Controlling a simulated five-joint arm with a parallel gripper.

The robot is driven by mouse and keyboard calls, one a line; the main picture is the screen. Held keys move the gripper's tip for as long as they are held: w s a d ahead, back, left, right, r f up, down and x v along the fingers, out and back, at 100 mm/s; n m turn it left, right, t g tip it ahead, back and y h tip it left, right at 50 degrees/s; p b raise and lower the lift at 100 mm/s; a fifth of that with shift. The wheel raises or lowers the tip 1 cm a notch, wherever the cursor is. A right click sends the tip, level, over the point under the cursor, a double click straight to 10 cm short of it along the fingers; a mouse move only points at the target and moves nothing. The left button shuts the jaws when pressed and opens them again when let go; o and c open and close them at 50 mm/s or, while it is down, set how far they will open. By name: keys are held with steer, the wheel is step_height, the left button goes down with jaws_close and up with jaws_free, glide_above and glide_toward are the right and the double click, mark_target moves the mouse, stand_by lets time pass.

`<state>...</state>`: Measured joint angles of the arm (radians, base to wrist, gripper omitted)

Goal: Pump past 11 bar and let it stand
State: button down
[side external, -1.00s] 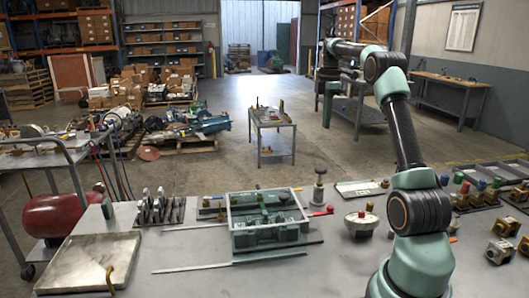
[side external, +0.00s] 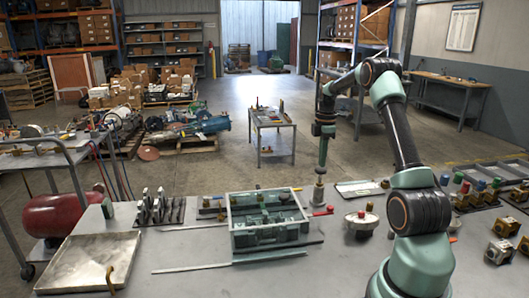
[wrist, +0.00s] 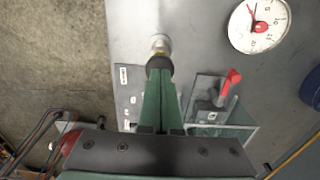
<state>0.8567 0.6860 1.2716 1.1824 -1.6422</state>
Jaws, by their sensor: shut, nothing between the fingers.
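The pump plunger (side external: 319,193) stands upright at the table's far edge, with a pale round knob on top that shows in the wrist view (wrist: 159,42). My gripper (side external: 321,173) points straight down over the plunger, shut and empty. Its fingertips (wrist: 159,62) are at the knob and hide part of it; whether they touch it I cannot tell. The white round gauge (wrist: 258,26) has a red centre and a needle pointing up; its value is too small to read surely. It stands right of the plunger in the side view (side external: 361,222). A red valve handle (wrist: 230,84) is beside the plunger.
A pale green open-topped frame (side external: 268,240) stands left of the plunger. A metal tray (side external: 93,262) lies at the front left. Coloured-cap fittings (side external: 480,190) stand at the right. The tabletop between frame and gauge is mostly clear.

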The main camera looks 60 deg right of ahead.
mark_target(321, 170)
steer(key=shift+f, duration=0.4)
steer(key=shift+f, duration=1.9)
step_height(321, 170, up, 15)
steer(key=shift+f, duration=0.15)
steer(key=shift+d, duration=0.1)
